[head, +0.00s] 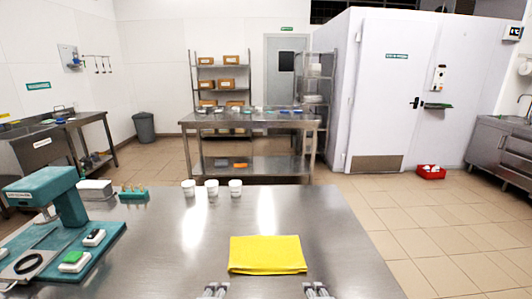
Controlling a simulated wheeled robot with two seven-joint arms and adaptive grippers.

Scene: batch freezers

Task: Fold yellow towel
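The yellow towel (267,254) lies flat on the steel table, near its front right part. It is roughly rectangular, and its near edge looks thick, as if layered; I cannot tell how many layers there are. My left gripper (215,291) shows at the bottom edge of the head view, in front of the towel's near left corner. My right gripper (317,291) is at the bottom edge, just in front and to the right of the near right corner. Both appear apart from the towel. Only their tips show, too small to tell open from shut.
The steel table (345,255) is clear around the towel. Three white cups (212,188) stand at its far edge. A teal device (65,215) and a teal rack (133,193) are at the left. A second steel table (250,122) stands beyond.

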